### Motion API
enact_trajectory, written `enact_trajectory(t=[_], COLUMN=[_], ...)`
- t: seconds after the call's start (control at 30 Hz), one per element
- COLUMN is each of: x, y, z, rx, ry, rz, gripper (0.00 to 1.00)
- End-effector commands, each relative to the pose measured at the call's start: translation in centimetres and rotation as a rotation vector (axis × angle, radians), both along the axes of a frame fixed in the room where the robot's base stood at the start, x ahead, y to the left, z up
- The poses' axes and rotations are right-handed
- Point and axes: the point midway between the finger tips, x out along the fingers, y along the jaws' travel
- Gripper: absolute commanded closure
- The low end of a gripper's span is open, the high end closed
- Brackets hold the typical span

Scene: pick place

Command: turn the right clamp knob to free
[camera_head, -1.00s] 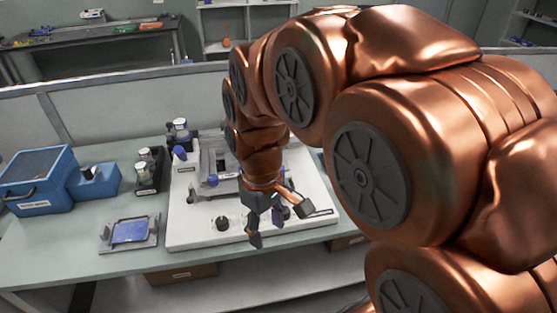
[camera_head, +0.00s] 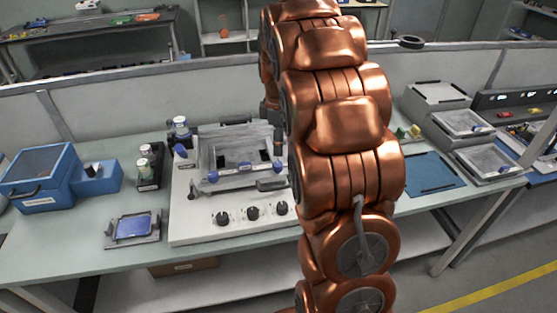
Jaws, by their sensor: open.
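A white machine (camera_head: 200,232) with a grey framed stage (camera_head: 232,150) sits on the bench. Three black knobs are on the front panel: left (camera_head: 221,218), middle (camera_head: 252,213) and right (camera_head: 281,208). I cannot tell from the labels which is the right clamp knob. My gripper (camera_head: 272,118) is partly hidden behind my arm, above the stage's right back side. It is open, apart from the knobs; its fingertips are hard to make out.
A blue box (camera_head: 38,178) and a vial rack (camera_head: 149,168) stand to the left. A small tray with a blue plate (camera_head: 133,226) lies in front of them. My arm covers the machine's right edge. A blue mat (camera_head: 430,174) and grey trays (camera_head: 462,123) are to the right.

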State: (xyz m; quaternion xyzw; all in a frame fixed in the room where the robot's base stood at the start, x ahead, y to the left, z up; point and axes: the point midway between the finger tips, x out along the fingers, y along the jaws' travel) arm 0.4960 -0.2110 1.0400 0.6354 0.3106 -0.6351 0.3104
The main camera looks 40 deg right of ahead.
Motion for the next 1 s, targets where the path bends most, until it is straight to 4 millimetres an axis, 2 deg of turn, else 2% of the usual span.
enact_trajectory(t=[0.6,1.0], x=[0.0,-0.1], y=[0.0,0.0], z=[-6.9,-7.5], rx=[0.001,0.000], ry=[0.001,0.000], rz=[0.000,0.000], gripper=[0.45,0.47])
